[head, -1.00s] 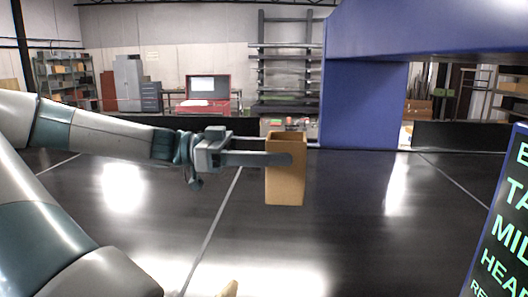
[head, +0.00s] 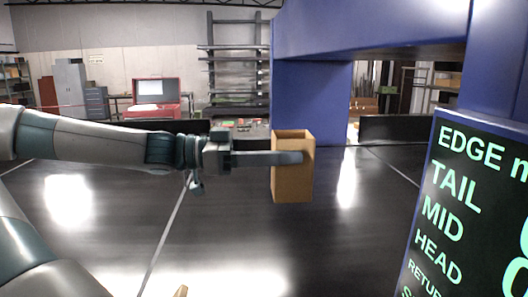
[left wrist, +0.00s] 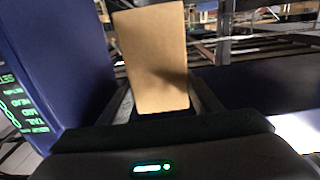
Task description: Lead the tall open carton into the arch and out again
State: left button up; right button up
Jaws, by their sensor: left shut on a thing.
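The tall open carton (head: 292,180) is brown and upright, with its open top showing, over the dark conveyor. I cannot tell whether its base touches the belt. My left gripper (head: 290,158) is shut on it, with one finger across its near side. In the left wrist view the carton (left wrist: 153,58) stands between the two fingers. The blue arch (head: 311,103) has its left post behind the carton in the head view and its beam running right. The carton appears on the near side of the arch, outside it. My right gripper is not in view.
A dark screen with green text (head: 447,210) stands close at the right. The conveyor belt (head: 235,235) is bare around the carton. A small tan tip (head: 181,291) shows at the bottom edge. A red cabinet (head: 155,110) and a tall rack (head: 238,70) are far behind.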

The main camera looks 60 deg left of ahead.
pick_arm(q)
jog(key=p+x, duration=0.7)
jog(key=x, duration=1.8)
jog(key=b+v, duration=0.6)
jog(key=v, duration=3.3)
jog(key=shift+s+a, duration=0.25)
jog(key=shift+s, duration=0.1)
dwell(0.4)
